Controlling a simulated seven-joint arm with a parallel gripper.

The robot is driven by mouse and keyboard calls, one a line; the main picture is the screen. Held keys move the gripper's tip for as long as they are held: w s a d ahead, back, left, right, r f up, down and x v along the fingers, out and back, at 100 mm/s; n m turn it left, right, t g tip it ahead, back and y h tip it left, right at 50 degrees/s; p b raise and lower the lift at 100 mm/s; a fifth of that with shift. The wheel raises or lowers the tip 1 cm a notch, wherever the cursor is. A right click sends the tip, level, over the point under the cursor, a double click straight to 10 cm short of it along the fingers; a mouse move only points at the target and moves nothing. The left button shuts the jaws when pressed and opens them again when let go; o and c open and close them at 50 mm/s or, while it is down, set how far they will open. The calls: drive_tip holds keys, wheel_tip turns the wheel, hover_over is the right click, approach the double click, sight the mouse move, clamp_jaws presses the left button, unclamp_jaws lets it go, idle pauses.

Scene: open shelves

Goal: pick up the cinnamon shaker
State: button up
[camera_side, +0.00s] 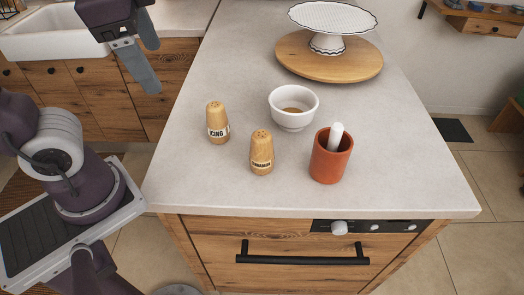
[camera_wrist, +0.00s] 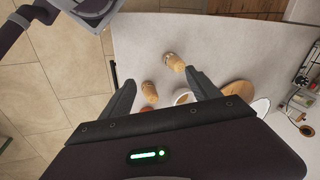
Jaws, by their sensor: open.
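The cinnamon shaker (camera_side: 261,153) is a wooden, rounded shaker with a white label. It stands upright on the grey counter between the icing shaker and the terracotta cup in the side view. In the wrist view the cinnamon shaker (camera_wrist: 149,91) shows between the fingers, nearer the left one. My gripper (camera_side: 153,66) is open and empty, raised at the upper left of the side view, well apart from the shaker. Its two dark fingers also show in the wrist view (camera_wrist: 160,78).
A similar icing shaker (camera_side: 217,123) stands behind and left of it. A terracotta cup (camera_side: 331,158) with a white-handled item is to its right. A white bowl (camera_side: 293,108) is behind. A cake stand (camera_side: 328,43) sits on a round board (camera_side: 290,63). The counter's left front is clear.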

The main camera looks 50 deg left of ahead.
drive_tip(key=w+m+g+y, duration=0.1)
drive_tip(key=w+m+y, duration=0.25)
drive_tip(key=m, duration=0.25)
drive_tip(key=m+t+y, duration=0.4)
drive_tip(key=m+y, duration=0.2)
drive_tip(key=m, duration=0.5)
hover_over(263, 152)
drive_tip(key=d, duration=0.1)
drive_tip(key=shift+y, duration=0.35)
drive_tip(key=f, duration=2.1)
drive_tip(key=shift+s+d+f, duration=0.2)
drive_tip(key=shift+s+f, duration=0.1)
drive_tip(key=x, duration=0.6)
drive_tip(key=shift+w+f, duration=0.2)
drive_tip(key=shift+f, duration=0.05)
drive_tip(key=shift+w+a+f, duration=0.15)
drive_tip(key=shift+a, duration=0.2)
drive_tip(key=c, duration=1.5)
